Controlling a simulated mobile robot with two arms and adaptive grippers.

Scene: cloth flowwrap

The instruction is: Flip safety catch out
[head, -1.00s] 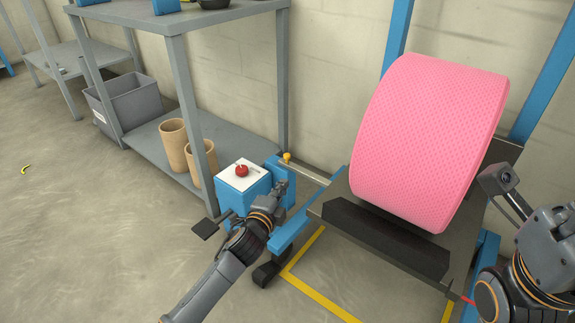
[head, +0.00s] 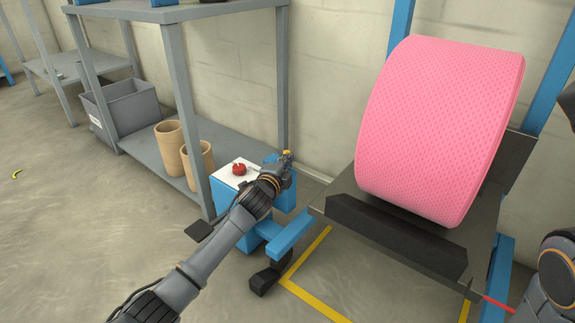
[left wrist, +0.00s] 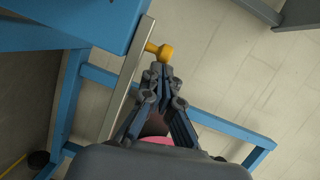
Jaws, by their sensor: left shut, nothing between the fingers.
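The safety catch seems to be the small orange-yellow knob (left wrist: 160,52) on a flat metal bar (left wrist: 124,84), seen in the left wrist view. In the head view the knob (head: 287,153) shows just above my left fingertips. My left gripper (left wrist: 163,72) is shut and empty. Its tips are right at the knob's lower side; I cannot tell whether they touch it. In the head view the left gripper (head: 284,163) covers much of the bar. My right arm shows only at the right edge, and its fingers are not visible.
A blue box with a white top and a red knob (head: 239,169) stands left of the gripper. A big pink roll (head: 440,130) lies on the cradle at right, behind a black block (head: 395,237). A grey shelf (head: 178,12) stands behind, with tan tubes (head: 169,148).

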